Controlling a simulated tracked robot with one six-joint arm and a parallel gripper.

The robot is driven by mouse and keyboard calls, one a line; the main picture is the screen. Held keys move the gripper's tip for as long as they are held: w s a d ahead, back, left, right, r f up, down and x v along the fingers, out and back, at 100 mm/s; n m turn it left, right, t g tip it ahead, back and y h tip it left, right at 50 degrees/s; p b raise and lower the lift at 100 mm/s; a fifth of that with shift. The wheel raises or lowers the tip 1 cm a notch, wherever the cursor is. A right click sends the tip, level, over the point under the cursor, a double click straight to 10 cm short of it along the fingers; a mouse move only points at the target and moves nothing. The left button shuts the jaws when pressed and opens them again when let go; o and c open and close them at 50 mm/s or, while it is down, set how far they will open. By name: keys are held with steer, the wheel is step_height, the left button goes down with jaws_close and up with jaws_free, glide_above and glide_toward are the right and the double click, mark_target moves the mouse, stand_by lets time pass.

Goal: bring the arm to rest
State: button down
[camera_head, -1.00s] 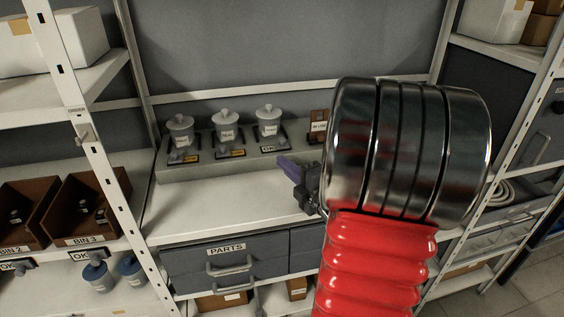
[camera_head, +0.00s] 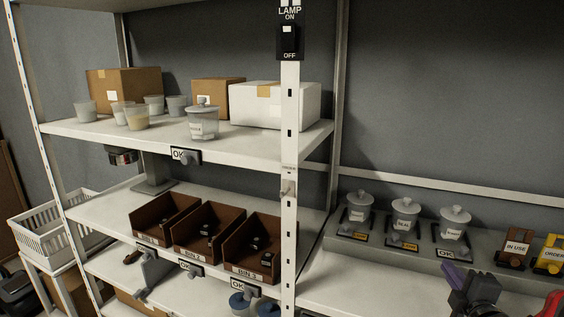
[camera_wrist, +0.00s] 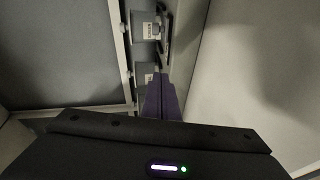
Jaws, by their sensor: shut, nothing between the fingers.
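My gripper (camera_head: 454,277) shows at the lower right of the head view, its purple fingers above the worktop, in front of the lidded jars. In the wrist view the two purple fingers (camera_wrist: 161,98) lie together and are shut with nothing between them. Beyond the fingertips in the wrist view are grey jars with labels (camera_wrist: 151,31). Most of my arm is outside the head view; only a bit of red shows at the right edge.
Three lidded jars (camera_head: 404,214) stand on a grey ledge beside an "IN USE" holder (camera_head: 516,248) and a yellow holder (camera_head: 551,255). The left rack holds open bins (camera_head: 207,231), a lidded jar (camera_head: 203,122), cups and boxes. Its upright (camera_head: 290,180) carries a lamp switch (camera_head: 289,42). A white basket (camera_head: 60,228) stands far left.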

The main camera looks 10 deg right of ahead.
steer(key=a+m+g, duration=0.1)
steer(key=a, duration=0.1)
steer(key=a+r+m+g, duration=0.1)
steer(key=m, duration=0.1)
steer(key=a+m+h, duration=0.1)
steer(key=a, duration=0.1)
steer(key=shift+w+a+r+m+g, duration=0.3)
steer(key=shift+a+r+m+g, duration=0.05)
steer(key=shift+m+g, duration=0.05)
steer(key=s+a+m+g, duration=0.1)
steer(key=a, duration=0.2)
steer(key=s+a+m+g, duration=0.1)
steer(key=a+m, duration=0.1)
steer(key=a, duration=0.1)
steer(key=s+a+m+g+y, duration=0.1)
steer(key=a, duration=0.2)
steer(key=shift+s, duration=0.35)
steer(key=s+a+f+m+g+y, duration=0.1)
steer(key=s+a+m+g+y, duration=0.3)
steer(key=s+a, duration=0.9)
steer(key=a, duration=0.3)
steer(key=shift+s+a+f, duration=0.25)
steer(key=shift+s, duration=0.05)
